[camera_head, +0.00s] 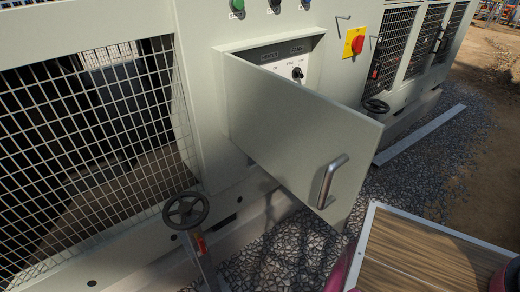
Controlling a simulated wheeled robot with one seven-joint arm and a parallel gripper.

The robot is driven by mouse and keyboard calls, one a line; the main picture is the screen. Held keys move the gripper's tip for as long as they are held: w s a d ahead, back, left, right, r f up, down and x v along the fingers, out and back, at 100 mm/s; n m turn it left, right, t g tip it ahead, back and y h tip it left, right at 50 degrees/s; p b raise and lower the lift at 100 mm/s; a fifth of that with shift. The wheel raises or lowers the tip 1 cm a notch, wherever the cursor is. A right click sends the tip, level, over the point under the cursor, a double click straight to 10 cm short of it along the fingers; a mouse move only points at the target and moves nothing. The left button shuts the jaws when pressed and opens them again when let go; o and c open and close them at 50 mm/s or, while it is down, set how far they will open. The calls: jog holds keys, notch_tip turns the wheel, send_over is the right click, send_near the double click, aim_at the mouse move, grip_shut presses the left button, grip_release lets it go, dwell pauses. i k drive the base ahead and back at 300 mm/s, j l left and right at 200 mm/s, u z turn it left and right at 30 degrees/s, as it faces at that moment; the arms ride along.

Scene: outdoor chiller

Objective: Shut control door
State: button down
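The control door (292,130) is a flat pale grey-green panel. It stands wide open, hinged on the left side of its box and swung out toward the lower right. A metal bar handle (329,182) sits near its free end. Behind the door, part of the control panel (298,69) shows, with a black knob and dark labels; the door hides its lower part. My gripper is not in view.
A handwheel (186,210) on a stem stands at lower left, before a wire mesh grille (85,150). A red and yellow switch (355,43) is at upper right. A wood-topped surface (430,255) lies at lower right. Gravel (425,165) covers the ground.

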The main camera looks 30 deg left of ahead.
aim_at(322, 150)
jog(key=k+j+u, duration=0.25)
jog(key=j+u, duration=0.25)
jog(key=j, duration=0.15)
jog(key=k+j+u, duration=0.25)
jog(key=j, duration=0.15)
jog(key=k+j+z, duration=0.35)
jog(key=k+j, duration=0.45)
jog(key=j, duration=0.1)
